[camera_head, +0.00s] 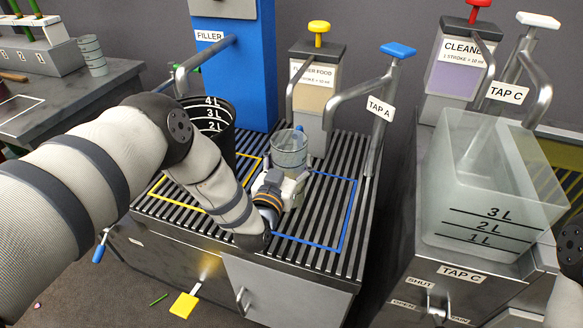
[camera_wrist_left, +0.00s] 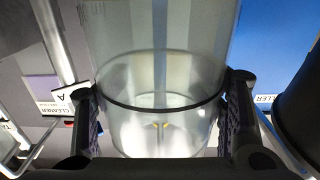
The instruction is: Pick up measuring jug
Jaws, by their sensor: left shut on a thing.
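The clear measuring jug (camera_head: 289,150) stands upright over the slatted grate, between the black bucket and the food dispenser. My left gripper (camera_head: 281,184) is shut on it from the front, low on its body. In the left wrist view the jug (camera_wrist_left: 160,85) fills the middle, with a dark line around it and a finger on each side. I cannot tell whether its base touches the grate. The gripper hides part of its lower body. My right gripper is not in view.
A black bucket (camera_head: 218,140) with litre marks stands left of the jug. A large clear tank (camera_head: 490,180) is further right. The blue-outlined grate area is clear.

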